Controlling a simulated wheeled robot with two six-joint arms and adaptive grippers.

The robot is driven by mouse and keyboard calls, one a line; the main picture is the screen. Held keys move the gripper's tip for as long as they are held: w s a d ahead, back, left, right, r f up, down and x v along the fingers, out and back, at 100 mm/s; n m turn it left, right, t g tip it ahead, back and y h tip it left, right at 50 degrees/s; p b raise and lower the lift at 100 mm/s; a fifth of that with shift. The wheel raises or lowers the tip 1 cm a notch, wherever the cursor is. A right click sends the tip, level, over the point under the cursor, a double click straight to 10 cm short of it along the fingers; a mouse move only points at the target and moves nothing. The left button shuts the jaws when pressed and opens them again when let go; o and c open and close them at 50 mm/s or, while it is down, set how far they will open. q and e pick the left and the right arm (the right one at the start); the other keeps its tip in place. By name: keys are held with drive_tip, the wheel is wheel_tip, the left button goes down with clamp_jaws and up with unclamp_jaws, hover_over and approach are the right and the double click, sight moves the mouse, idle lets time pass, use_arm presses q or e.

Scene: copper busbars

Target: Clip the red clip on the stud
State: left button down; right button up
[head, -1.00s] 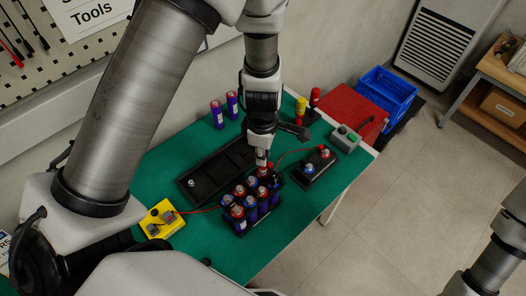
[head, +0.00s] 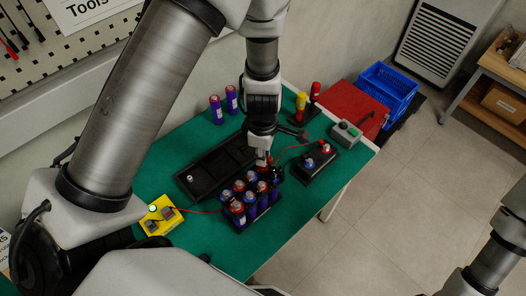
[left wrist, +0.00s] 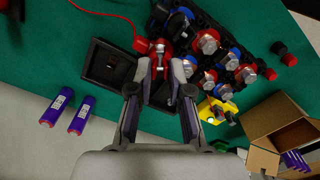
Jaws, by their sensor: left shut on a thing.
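My left gripper (head: 264,160) is shut on the red clip (left wrist: 155,47), which shows between the fingertips in the left wrist view (left wrist: 157,68). A red wire (left wrist: 100,12) runs from the clip. In the head view the gripper is at the far end of a pack of cells (head: 240,217) with red and blue tops. Silver studs (left wrist: 208,42) show on the cells in the left wrist view, close beside the clip. The clip's lower side is hidden, so I cannot tell whether it touches a stud. My right gripper is out of view.
A long black tray (head: 212,170) lies behind the pack. A black block with two terminals (head: 316,163) is at right, a yellow box (head: 160,216) at left. Two loose purple cells (head: 232,99) stand at the back. A red box (head: 354,107) and blue crate (head: 386,92) are beyond.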

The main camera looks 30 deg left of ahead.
use_arm(q)
drive_tip(key=shift+f, duration=0.15)
drive_tip(key=c, duration=1)
unclamp_jaws()
wheel_tip(320, 180, up, 6)
drive_tip(key=p, duration=0.7)
